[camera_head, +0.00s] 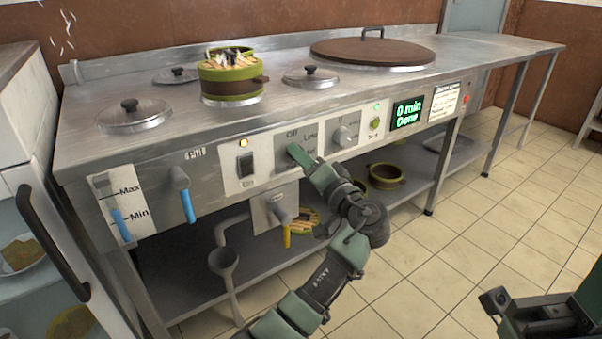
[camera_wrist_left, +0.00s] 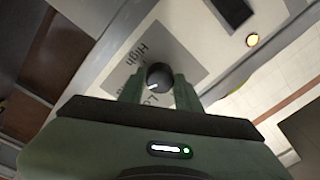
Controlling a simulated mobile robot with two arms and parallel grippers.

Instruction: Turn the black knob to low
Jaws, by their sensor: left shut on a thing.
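The black knob (camera_wrist_left: 158,76) sits on a grey dial plate (camera_wrist_left: 185,52) on the stove's front panel. In the left wrist view its white pointer mark faces the picture's lower left; the exact setting is hard to tell. "High" and part of "Low" can be read around it. My left gripper (camera_wrist_left: 158,88) is shut on the knob, one finger on each side. In the head view the left gripper (camera_head: 299,153) reaches the dial plate (camera_head: 284,147) and hides the knob; "Off" and "Low" show there. My right gripper (camera_head: 497,305) is partly in view at the lower right, away from the stove.
A lit switch (camera_head: 246,165) lies left of the dial, and a silver knob (camera_head: 346,135) and a green display (camera_head: 407,112) reading "0 min Done" lie right. Blue-handled levers (camera_head: 186,200) and a yellow-handled valve (camera_head: 285,228) stick out nearby. Tiled floor is clear at right.

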